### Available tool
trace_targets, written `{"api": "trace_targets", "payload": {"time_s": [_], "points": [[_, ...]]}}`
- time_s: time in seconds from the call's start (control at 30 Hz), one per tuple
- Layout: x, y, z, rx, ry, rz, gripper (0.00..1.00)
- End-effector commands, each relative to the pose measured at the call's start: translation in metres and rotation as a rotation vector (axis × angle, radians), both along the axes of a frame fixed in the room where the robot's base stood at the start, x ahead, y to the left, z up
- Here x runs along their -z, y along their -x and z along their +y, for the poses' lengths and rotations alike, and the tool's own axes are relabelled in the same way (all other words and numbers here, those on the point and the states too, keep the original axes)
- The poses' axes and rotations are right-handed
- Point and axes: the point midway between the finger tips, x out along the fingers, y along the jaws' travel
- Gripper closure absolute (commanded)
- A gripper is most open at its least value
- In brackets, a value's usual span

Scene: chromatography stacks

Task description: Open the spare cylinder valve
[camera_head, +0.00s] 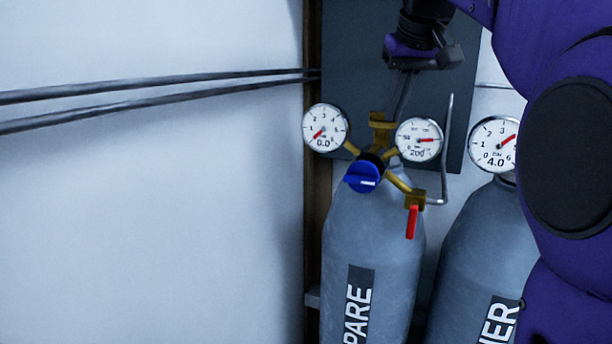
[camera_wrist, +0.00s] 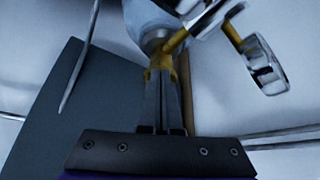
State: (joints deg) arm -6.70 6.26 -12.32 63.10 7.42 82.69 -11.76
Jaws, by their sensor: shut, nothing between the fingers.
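The spare cylinder (camera_head: 372,235) is grey and upright, with a partly cut-off label reading "PARE". Its brass fitting (camera_head: 381,130) carries a left gauge (camera_head: 324,128) near 0.0 and a right gauge (camera_head: 419,139) marked 200. A blue knob (camera_head: 363,174) faces front. A red lever (camera_head: 412,222) hangs down from a brass outlet at the right. My gripper (camera_head: 397,115) points down from above, its fingertips at the top of the brass fitting. In the wrist view, the shut fingers (camera_wrist: 161,85) end at the brass (camera_wrist: 161,67); contact is unclear. The fingers hold nothing.
A second grey cylinder (camera_head: 482,262) with a gauge (camera_head: 493,145) marked 4.0 stands close at right, partly behind my arm. A thin bent pipe (camera_head: 446,150) rises beside the outlet. A dark panel (camera_head: 350,60) is behind. Dark lines (camera_head: 150,97) cross the pale wall at left.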

Motion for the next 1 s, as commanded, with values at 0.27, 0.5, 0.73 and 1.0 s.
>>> {"api": "trace_targets", "payload": {"time_s": [0.27, 0.5, 0.73, 1.0], "points": [[0.0, 0.0, 0.0, -0.001, 0.001, 0.001, 1.0], [0.0, 0.001, 0.0, -0.001, 0.0, 0.0, 1.0], [0.0, 0.008, -0.001, -0.001, 0.0, 0.001, 1.0], [-0.027, 0.006, -0.002, 0.0, 0.0, -0.001, 1.0]]}}
